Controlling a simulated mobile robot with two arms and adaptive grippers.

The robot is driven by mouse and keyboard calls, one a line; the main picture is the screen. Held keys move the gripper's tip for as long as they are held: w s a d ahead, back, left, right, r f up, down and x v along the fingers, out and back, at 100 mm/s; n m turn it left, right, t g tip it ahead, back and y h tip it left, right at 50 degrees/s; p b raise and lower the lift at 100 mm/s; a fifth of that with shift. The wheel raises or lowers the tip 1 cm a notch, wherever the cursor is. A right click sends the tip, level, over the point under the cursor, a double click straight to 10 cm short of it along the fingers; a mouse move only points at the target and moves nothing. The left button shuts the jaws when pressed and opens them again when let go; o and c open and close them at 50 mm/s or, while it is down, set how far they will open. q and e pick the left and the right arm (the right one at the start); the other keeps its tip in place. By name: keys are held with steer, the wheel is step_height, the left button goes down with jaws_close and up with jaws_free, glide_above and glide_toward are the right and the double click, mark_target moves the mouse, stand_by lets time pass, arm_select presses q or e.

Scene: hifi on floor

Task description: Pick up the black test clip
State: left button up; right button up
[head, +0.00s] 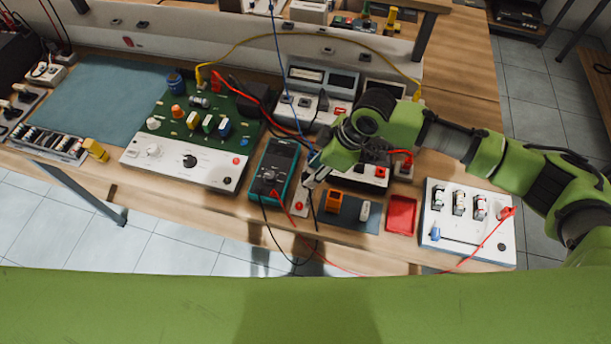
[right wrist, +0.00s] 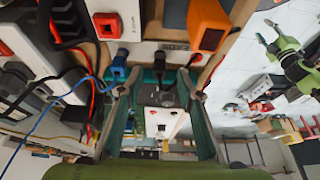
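My right gripper (head: 310,182) is over the bench, just right of the teal multimeter (head: 273,168). In the right wrist view its two fingertips (right wrist: 160,93) stand apart. A dark piece (right wrist: 160,62), which looks like the black test clip, shows between and beyond them; I cannot tell whether they touch it. In the head view the clip is hidden by the gripper. A black lead (head: 296,263) loops from the multimeter over the front edge and back up to the gripper. A small green arm with spread fingers, seemingly my left gripper (right wrist: 266,33), shows far off in the right wrist view.
A green circuit board unit (head: 190,165) stands left of the multimeter. An orange block (head: 333,201), a red tray (head: 401,214) and a white panel (head: 468,240) with a red clip (head: 506,213) lie to the right. Power supplies (head: 318,85) stand behind. Cables cross the area.

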mark_target(307, 176)
steer(key=shift+w+a+f+p, duration=0.1)
steer(key=shift+a+f+p, duration=0.55)
steer(key=shift+f, duration=0.15)
steer(key=x, duration=0.3)
steer(key=shift+w+p, duration=0.1)
steer(key=shift+p, duration=0.25)
steer(key=shift+f, duration=0.1)
jaws_close()
arm_select(q)
steer(key=shift+w+d+r, duration=0.1)
steer(key=shift+w+r, duration=0.95)
steer(key=shift+w, duration=0.15)
